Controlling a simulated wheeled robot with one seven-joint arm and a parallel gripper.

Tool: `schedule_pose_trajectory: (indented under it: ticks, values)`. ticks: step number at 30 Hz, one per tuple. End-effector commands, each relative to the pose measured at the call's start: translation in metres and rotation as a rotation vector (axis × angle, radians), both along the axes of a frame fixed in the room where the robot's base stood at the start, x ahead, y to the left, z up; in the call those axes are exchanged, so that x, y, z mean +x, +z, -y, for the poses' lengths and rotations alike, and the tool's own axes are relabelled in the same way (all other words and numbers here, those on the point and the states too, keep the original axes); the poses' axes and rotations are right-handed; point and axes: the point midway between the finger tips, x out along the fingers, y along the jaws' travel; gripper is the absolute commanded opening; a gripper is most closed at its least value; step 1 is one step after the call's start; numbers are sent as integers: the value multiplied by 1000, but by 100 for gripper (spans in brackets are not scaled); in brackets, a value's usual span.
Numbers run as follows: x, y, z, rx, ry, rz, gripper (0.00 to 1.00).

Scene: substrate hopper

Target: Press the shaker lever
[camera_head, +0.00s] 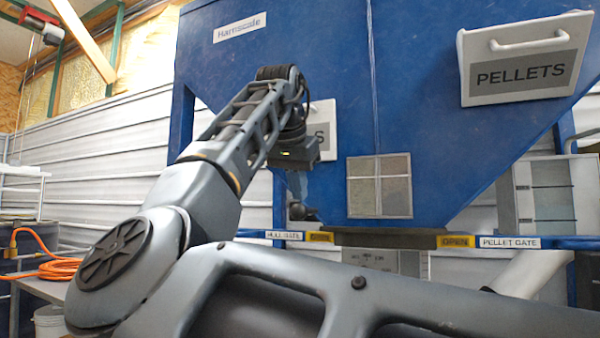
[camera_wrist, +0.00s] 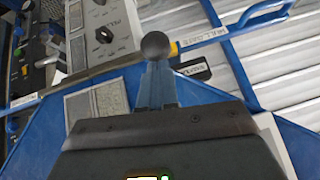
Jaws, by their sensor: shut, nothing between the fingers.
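A dark ball knob (camera_wrist: 156,46), which looks like the end of the shaker lever, shows just past my fingertips in the wrist view. A small black label (camera_wrist: 195,70) sits beside it, its text too blurred to read. My gripper (camera_wrist: 157,68) is shut and empty, its bluish fingers pointing at the knob. I cannot tell whether they touch it. In the head view my gripper (camera_head: 300,198) points down in front of the blue hopper (camera_head: 290,50), with the dark knob (camera_head: 297,211) at its tips. The lever's shaft is hidden.
A blue bar with HULL GATE (camera_head: 284,236) and PELLET GATE (camera_head: 510,242) labels runs below the hopper. A control panel (camera_wrist: 103,30) with a dial lies beyond it. A hopper window (camera_head: 379,186) is right of my gripper. An orange hose (camera_head: 50,262) lies at left.

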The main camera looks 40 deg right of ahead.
Motion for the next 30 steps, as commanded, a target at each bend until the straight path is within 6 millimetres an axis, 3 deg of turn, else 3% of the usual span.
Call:
schedule_pose_trajectory:
  ticks: [12, 25, 30]
  values:
    - [0, -4, 0, -9, -1, 2, 0]
    - [0, -44, 2, -283, -3, 98, 0]
    - [1, -55, 0, -312, 1, 111, 0]
